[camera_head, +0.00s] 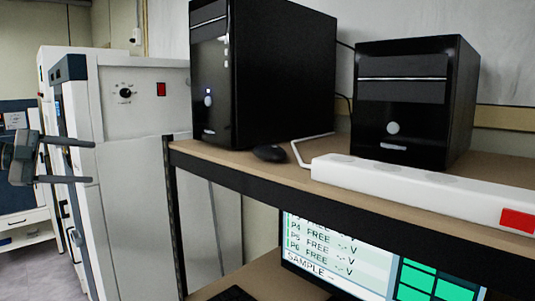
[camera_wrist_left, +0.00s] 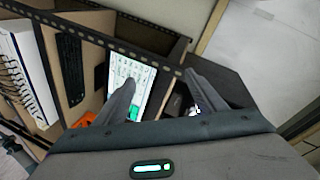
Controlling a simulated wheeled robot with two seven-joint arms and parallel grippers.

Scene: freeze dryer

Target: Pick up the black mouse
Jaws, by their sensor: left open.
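The black mouse (camera_head: 269,153) lies on the wooden top shelf (camera_head: 240,166), near its front edge. It is just right of the base of the large black computer tower (camera_head: 275,75). My left gripper (camera_head: 92,162) is at the far left of the head view, in front of the white cabinet, well apart from the mouse. Its two fingers are spread, point right and hold nothing. Both fingers also show in the left wrist view (camera_wrist_left: 160,77), over a shelf frame and a lit screen. My right gripper is not in view.
A smaller black tower (camera_head: 412,100) stands on the shelf at right. A white power strip (camera_head: 420,190) with a red switch and a pale cable lie right of the mouse. A monitor (camera_head: 350,265) is below the shelf. A white cabinet (camera_head: 150,180) stands left of the shelf.

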